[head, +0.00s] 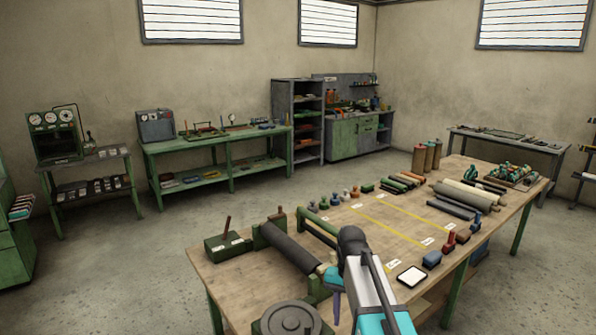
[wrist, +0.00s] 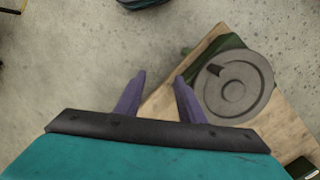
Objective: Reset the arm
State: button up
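My gripper (wrist: 160,78) shows in the wrist view with its two purple fingers apart and nothing between them. Floor and the table's edge lie beyond the fingers. In the head view my arm reaches in over the near end of the wooden table (head: 250,277), and the purple fingers of my gripper (head: 335,284) show only partly, to the right of a dark roller. The grey round wheel (wrist: 235,85) is just right of the fingers in the wrist view. The wheel also shows in the head view (head: 290,319).
The dark roller (head: 290,248) in green stands and a green box (head: 227,246) are close to my arm. Small stamps, yellow strips (head: 390,232), a white-topped pad (head: 411,276) and several rolls (head: 468,194) lie farther along the table. Open floor (head: 130,275) is at left.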

jog(key=s+d+f+g+b, duration=0.15)
jog(key=s+f, duration=0.35)
jog(key=f, duration=0.5)
jog(key=s+f+g+b, duration=0.15)
jog(key=s+f, duration=0.35)
jog(key=f, duration=0.5)
jog(key=s+d+f+g+b, duration=0.1)
jog(key=s+f+b, duration=0.3)
jog(key=f, duration=0.6)
jog(key=s+f+n+b, duration=0.3)
jog(key=s+f+n, duration=0.1)
jog(key=s+f, duration=1.7)
jog(key=shift+s+d+f, duration=0.3)
jog(key=shift+s+f, duration=0.05)
jog(key=shift+s, duration=0.1)
